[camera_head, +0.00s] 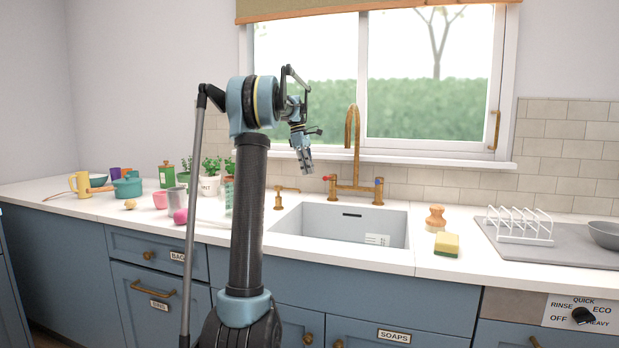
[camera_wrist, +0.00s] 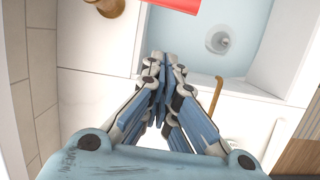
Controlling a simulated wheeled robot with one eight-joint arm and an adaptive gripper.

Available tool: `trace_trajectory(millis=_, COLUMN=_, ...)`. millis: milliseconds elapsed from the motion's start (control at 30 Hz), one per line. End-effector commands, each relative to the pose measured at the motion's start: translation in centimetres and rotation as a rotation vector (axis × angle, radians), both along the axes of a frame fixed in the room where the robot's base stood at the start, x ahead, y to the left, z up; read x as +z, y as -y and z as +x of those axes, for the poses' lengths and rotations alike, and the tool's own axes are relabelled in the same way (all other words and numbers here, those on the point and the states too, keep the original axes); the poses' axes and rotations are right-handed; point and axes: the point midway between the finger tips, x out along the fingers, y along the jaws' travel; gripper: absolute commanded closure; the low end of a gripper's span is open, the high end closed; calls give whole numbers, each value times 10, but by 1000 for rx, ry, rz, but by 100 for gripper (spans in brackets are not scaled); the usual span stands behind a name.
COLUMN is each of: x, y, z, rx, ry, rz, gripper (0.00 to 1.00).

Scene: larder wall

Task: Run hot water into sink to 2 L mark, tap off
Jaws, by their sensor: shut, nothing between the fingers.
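The brass tap (camera_head: 353,140) stands behind the white sink (camera_head: 310,221), with a red-tipped handle (camera_head: 326,178) on its left and a blue-tipped handle (camera_head: 379,181) on its right. No stream shows under the spout. A small marked label (camera_head: 377,239) is inside the sink; its marks are too small to read. My gripper (camera_head: 306,169) is shut and empty, pointing down, left of the tap near the red handle. In the wrist view my gripper (camera_wrist: 164,62) is below a red part (camera_wrist: 168,4) at the top edge; the drain (camera_wrist: 217,40) shows beyond.
A smaller brass spout (camera_head: 279,197) stands left of the sink. A brush (camera_head: 435,218) and a sponge (camera_head: 446,244) lie right of it, before a white rack (camera_head: 520,226). Potted plants (camera_head: 210,178), a pink cup (camera_head: 160,199) and other items crowd the left counter.

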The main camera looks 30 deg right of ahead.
Motion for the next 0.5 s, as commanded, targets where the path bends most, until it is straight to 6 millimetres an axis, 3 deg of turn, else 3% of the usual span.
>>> trace_trajectory(millis=200, x=37, y=-7, z=9, rx=2, ry=0, rz=0, gripper=100)
trace_trajectory(millis=500, x=66, y=-12, z=16, rx=4, ry=0, rz=0, gripper=100)
